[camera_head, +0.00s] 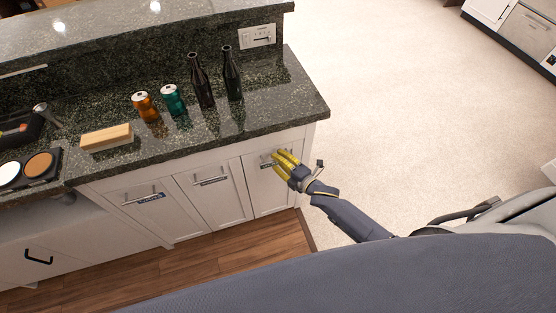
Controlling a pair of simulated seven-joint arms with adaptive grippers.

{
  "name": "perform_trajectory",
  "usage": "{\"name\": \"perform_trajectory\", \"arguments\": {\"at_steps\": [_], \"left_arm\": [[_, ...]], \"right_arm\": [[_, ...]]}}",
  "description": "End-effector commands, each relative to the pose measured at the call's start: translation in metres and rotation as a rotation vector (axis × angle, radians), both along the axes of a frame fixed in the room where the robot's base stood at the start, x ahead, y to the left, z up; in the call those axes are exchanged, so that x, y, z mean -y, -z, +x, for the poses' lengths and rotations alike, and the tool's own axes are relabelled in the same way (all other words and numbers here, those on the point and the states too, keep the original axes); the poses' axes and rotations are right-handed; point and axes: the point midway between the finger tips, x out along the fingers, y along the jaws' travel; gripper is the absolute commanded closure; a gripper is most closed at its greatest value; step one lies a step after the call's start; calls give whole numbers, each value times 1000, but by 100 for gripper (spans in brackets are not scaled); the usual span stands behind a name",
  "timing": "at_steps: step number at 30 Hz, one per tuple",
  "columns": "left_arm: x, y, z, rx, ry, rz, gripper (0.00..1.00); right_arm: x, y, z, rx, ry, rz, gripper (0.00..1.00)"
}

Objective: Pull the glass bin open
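Three white pull-out fronts with handles and small dark labels sit under the counter: a left one (155,213), a middle one (217,200) and a right one (268,190). The labels are too small to read, so I cannot tell which is the glass bin. All three look closed. My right gripper (284,161), with yellow fingers, is at the upper part of the right front, by its handle. The fingers partly hide that handle and label; I cannot tell whether they grip it. My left gripper is not in view.
On the dark stone counter (285,107) stand two dark bottles (201,83) (232,76), an orange can (145,106), a teal can (172,100) and a wooden block (106,138). Wood floor (235,261) lies before the cabinets; pale floor (400,90) is open to the right.

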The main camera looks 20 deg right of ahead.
Motion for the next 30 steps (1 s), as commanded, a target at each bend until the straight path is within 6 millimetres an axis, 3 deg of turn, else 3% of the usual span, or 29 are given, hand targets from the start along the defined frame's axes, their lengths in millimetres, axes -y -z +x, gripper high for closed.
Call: {"name": "perform_trajectory", "arguments": {"at_steps": [12, 21, 30], "left_arm": [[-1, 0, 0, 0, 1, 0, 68], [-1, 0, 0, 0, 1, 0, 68], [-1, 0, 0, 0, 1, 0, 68]], "right_arm": [[-1, 0, 3, 0, 0, 0, 67], [-1, 0, 3, 0, 0, 0, 100], [-1, 0, 3, 0, 0, 0, 100]]}}
